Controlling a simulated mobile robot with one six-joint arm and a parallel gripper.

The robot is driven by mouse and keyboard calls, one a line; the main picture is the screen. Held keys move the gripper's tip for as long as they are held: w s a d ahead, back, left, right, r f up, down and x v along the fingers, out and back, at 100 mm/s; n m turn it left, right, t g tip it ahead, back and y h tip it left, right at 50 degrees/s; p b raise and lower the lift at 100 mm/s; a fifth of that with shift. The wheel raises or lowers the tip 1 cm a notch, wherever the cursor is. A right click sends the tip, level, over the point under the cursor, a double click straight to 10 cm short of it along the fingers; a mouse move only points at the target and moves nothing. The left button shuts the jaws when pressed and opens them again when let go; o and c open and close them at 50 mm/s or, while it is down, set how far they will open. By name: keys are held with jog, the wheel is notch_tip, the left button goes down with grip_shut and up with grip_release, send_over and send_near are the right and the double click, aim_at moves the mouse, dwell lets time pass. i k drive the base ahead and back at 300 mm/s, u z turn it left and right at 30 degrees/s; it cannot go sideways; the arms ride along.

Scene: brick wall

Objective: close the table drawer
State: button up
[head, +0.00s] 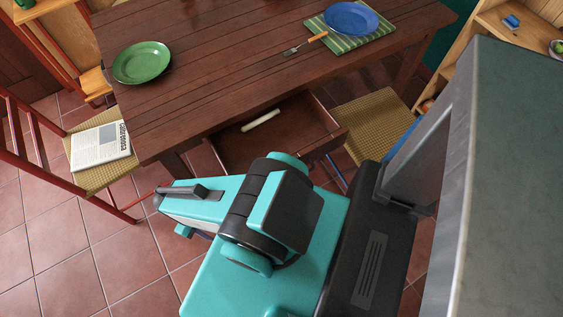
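The dark wooden table (215,75) stands at the top middle of the head view. Its drawer (250,150) is pulled out on the near side, toward me, and holds a pale, stick-like object (261,121). Part of the drawer's front panel (325,145) shows at its right end. My teal and black arm covers the rest of the front and the drawer's near part. The arm's left end is below and left of the drawer in the picture. Its fingers cannot be made out, and I cannot tell whether anything is touching the drawer.
A green plate (141,62), a blue plate (351,18), a striped mat (338,42) and a fork (304,43) lie on the table. A red chair with a newspaper (100,146) stands left; another woven seat (375,120) is right of the drawer. Tiled floor (65,255) is clear at lower left.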

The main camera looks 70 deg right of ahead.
aim_at(304, 129)
jog(key=u, duration=0.3)
jog(key=k, duration=2.75)
jog(key=z, duration=0.5)
jog(key=i, duration=1)
